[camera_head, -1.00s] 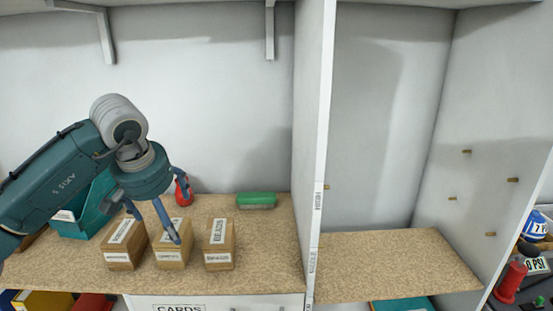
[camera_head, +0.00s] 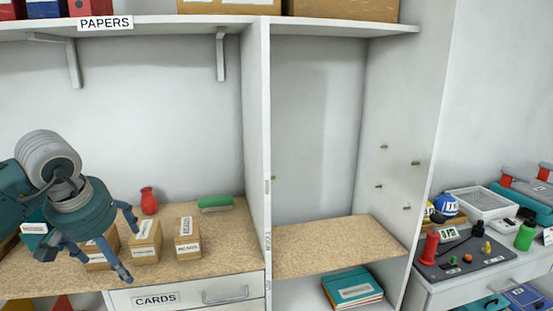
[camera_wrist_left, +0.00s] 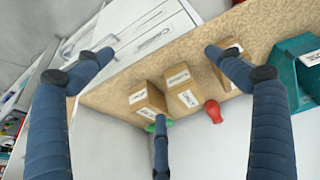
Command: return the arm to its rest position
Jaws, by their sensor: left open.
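My left arm comes in from the left in the head view. Its three-fingered gripper (camera_head: 92,245) is open and appears empty, with its fingers spread in front of the small cardboard boxes. The left box (camera_head: 98,257) is partly hidden behind the fingers. The middle box (camera_head: 146,242) and right box (camera_head: 188,238) stand upright on the speckled shelf board. In the left wrist view, the open fingers (camera_wrist_left: 160,75) spread around empty space, with the boxes beyond them. My right gripper is not in view.
A white divider (camera_head: 257,150) separates the empty right shelf board (camera_head: 335,246). The CARDS drawer (camera_head: 185,296) is below.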

